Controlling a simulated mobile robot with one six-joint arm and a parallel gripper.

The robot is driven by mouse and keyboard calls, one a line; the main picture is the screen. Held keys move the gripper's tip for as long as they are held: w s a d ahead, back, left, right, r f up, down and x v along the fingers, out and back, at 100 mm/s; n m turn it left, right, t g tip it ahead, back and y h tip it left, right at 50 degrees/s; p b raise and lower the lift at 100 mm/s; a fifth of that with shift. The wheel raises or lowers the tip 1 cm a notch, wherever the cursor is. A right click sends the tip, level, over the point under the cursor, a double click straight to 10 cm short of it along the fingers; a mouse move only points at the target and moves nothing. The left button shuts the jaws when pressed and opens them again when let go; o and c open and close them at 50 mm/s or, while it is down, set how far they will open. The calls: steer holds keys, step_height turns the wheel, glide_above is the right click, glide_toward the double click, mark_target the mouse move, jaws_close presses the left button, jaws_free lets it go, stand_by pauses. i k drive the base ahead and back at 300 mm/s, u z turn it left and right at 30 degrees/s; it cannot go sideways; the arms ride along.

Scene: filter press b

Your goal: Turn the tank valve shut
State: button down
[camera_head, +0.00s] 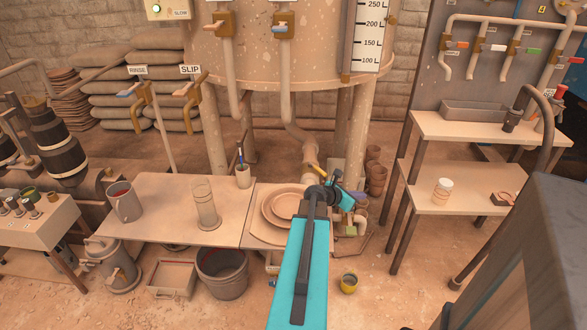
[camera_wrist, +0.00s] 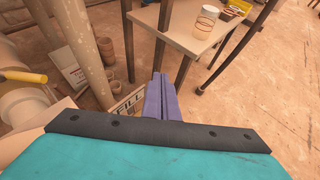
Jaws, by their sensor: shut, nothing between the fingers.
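The big tank (camera_head: 255,50) stands at the back on several legs. A yellow lever (camera_head: 318,171) sits low by a pale pipe below the tank, just behind my wrist. In the wrist view the yellow lever (camera_wrist: 22,76) lies at the left edge, clear of the fingers. I cannot tell which handle is the tank valve. My gripper (camera_wrist: 160,78) has its purple fingers together and empty, apart from any handle. The arm hides part of the pipework in the head view.
A table (camera_head: 165,235) with a glass cylinder (camera_head: 204,203) and mug stands left of my arm. Plates (camera_head: 285,207) lie beside my arm. A two-level shelf (camera_head: 460,180) stands right. Terracotta pots (camera_wrist: 106,50) stand behind the gripper.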

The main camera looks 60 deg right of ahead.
mark_target(311, 164)
steer(key=z, duration=0.05)
steer(key=i, duration=1)
